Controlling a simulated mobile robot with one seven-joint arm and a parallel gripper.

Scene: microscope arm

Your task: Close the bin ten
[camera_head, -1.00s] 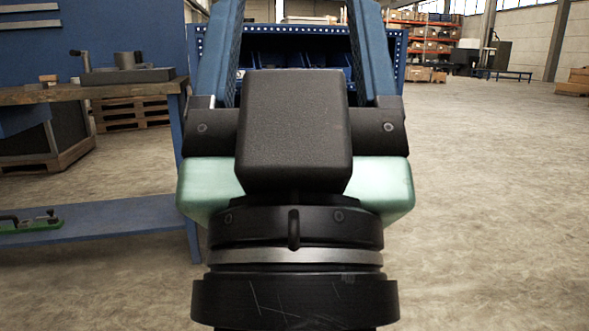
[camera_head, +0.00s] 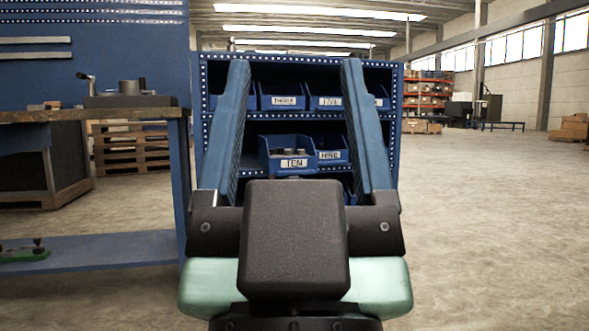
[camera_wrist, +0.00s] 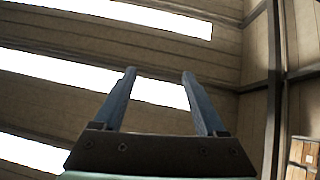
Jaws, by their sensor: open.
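The bin ten (camera_head: 293,163) is a blue bin with a white "TEN" label, in the middle of the rack in the head view. It sticks out in front of the bin marked nine (camera_head: 331,155) to its right, and dark items show inside it. My gripper (camera_head: 296,70) is open and empty, its two blue fingers pointing up, on either side of the bin in the picture but well nearer to me. In the wrist view my gripper (camera_wrist: 158,75) shows open against the ceiling, with no bin in sight.
The blue rack (camera_head: 300,130) holds several other labelled bins on its upper shelf, including the bin marked twelve (camera_head: 283,97). A workbench (camera_head: 90,114) with a vise stands at the left, with a low blue shelf under it. The concrete floor (camera_head: 490,210) at the right is clear.

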